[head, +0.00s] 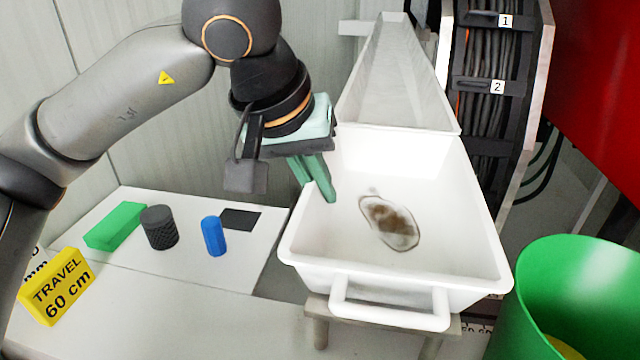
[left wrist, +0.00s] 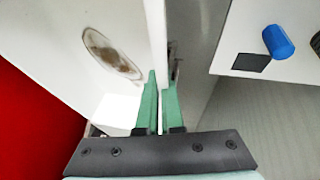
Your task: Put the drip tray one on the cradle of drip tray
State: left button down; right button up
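Drip tray one (head: 460,220) is a white open tray with a front handle and a brown stain on its floor. It also shows in the left wrist view (left wrist: 75,75). It stands level above a beige support with legs (head: 320,332), perhaps the cradle; the tray hides most of it. My left gripper (head: 318,188) points down at the tray's left wall, one green finger inside and the other outside. In the left wrist view its fingers (left wrist: 160,100) are close together, with the wall between them; they look shut on it. My right gripper is not in view.
A long white trough (head: 395,85) lies behind the tray. A green bin (head: 570,290) stands at right front. A light bench on the left holds a green block (head: 115,226), black knurled cylinder (head: 160,228), blue cylinder (head: 214,236) and yellow travel sign (head: 57,287).

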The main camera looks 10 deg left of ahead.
pick_arm(q)
jog(key=c, duration=1.5)
grip_release()
jog(key=shift+f, duration=0.2)
jog(key=o, duration=0.4)
jog(key=shift+r, duration=0.1)
jog(key=shift+r, duration=0.2)
jog(key=v, duration=1.2)
jog(key=shift+p, duration=0.35)
